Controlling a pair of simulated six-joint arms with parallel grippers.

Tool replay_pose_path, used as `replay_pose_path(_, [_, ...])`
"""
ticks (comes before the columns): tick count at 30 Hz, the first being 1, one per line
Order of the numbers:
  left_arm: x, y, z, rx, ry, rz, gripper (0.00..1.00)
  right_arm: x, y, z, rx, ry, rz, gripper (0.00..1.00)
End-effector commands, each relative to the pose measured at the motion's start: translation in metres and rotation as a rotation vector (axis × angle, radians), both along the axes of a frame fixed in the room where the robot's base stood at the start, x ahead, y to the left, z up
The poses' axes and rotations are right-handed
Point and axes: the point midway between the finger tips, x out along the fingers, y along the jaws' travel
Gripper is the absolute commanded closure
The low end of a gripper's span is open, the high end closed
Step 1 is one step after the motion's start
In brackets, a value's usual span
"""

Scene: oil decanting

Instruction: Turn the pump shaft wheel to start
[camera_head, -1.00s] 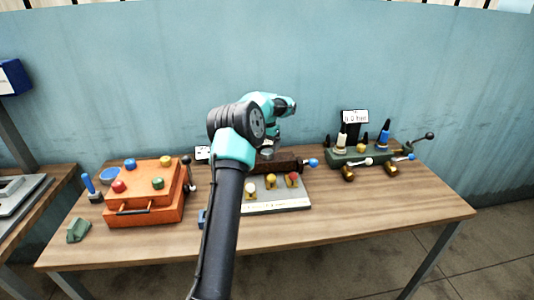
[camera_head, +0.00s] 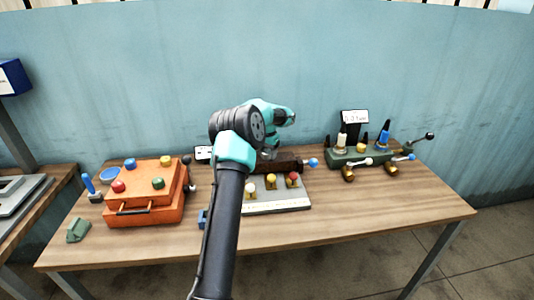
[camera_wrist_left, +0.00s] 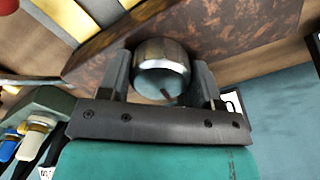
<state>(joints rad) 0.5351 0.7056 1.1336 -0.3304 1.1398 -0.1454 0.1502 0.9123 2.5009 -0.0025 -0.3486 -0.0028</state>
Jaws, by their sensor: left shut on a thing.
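In the left wrist view, a shiny round metal wheel (camera_wrist_left: 162,68) sits against a rusty brown block (camera_wrist_left: 225,30). My left gripper (camera_wrist_left: 160,80) has one finger on each side of the wheel and is shut on it. In the head view the brown pump block (camera_head: 288,165) stands at the middle of the table behind a grey panel. My left arm covers much of this spot, and the wheel is mostly hidden there. My right gripper is not in view.
The grey panel (camera_head: 270,206) carries knobs in front of the block. An orange box (camera_head: 145,204) with coloured knobs stands left. A green valve stand (camera_head: 362,155) with bottle-like parts and levers is right. The table's right front (camera_head: 400,205) is clear.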

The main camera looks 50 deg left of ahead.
Motion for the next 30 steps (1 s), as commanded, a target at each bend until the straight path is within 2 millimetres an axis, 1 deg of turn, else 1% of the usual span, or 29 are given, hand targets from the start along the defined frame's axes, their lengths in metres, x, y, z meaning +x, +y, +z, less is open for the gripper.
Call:
replay_pose_path(1, [0.0, 0.0, 0.0001, 0.0, 0.0, 0.0, 0.53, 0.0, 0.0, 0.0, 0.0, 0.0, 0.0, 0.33])
replay_pose_path(5, [0.0, -0.0001, 0.0002, 0.0, 0.0, 0.0, 0.65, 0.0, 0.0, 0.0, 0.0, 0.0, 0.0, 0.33])
replay_pose_path(10, [0.0001, -0.0001, 0.0002, 0.0, 0.0, 0.025, 0.65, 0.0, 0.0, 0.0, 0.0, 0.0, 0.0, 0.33])
replay_pose_path(18, [0.0001, 0.0, 0.0003, 0.0, 0.0, 0.136, 0.65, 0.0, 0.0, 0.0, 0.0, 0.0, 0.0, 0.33])
replay_pose_path(26, [0.0002, 0.0001, 0.0004, 0.0, 0.0, 0.14, 0.65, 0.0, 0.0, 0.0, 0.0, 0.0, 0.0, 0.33])
replay_pose_path(27, [0.0002, 0.0001, 0.0004, 0.0, 0.0, 0.14, 0.38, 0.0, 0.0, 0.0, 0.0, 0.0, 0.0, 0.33])
replay_pose_path(30, [0.0002, 0.0001, 0.0003, 0.0, 0.0, 0.139, 0.28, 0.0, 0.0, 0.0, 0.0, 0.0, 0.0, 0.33])
